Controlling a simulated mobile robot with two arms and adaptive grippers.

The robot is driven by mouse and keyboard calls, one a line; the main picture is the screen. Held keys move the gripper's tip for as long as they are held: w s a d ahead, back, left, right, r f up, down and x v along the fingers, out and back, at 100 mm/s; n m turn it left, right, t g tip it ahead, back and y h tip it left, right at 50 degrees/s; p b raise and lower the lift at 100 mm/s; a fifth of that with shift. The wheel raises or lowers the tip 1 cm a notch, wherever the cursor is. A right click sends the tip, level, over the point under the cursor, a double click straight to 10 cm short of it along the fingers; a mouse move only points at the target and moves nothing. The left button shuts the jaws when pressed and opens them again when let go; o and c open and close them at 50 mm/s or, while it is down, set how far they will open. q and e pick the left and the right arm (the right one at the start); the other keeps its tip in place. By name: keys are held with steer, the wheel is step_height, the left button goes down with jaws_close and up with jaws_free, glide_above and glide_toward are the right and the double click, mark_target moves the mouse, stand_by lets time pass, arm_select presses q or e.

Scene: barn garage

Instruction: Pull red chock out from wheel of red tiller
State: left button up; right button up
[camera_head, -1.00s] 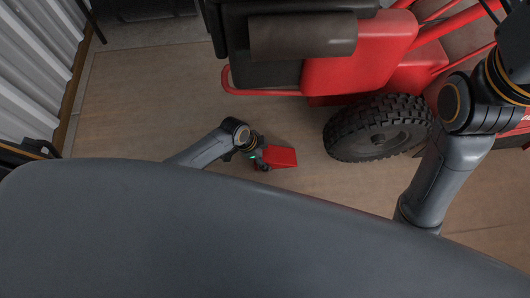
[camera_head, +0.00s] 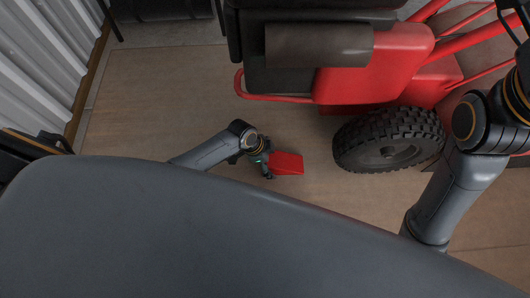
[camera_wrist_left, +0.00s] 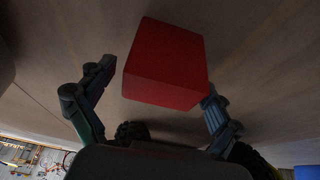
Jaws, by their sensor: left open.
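The red chock (camera_head: 287,163) lies on the floor left of the wheel (camera_head: 388,140) of the red tiller (camera_head: 375,65), with bare floor between them. My left gripper (camera_head: 268,160) is low at the chock's left end, its fingers open. In the left wrist view the chock (camera_wrist_left: 165,65) sits between the spread fingers of the left gripper (camera_wrist_left: 160,82). The right finger overlaps the chock's edge; I cannot tell if it touches. The left finger stands apart from it. My right arm shows at the right, but its gripper is out of view.
The brown floor (camera_head: 150,100) is clear to the left of the chock. A corrugated wall (camera_head: 40,60) runs along the left side. The tiller's red looped bar (camera_head: 275,97) overhangs the floor above the chock.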

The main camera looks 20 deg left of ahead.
arm_select(q)
steer(key=v, duration=1.1)
steer(key=shift+a, duration=0.1)
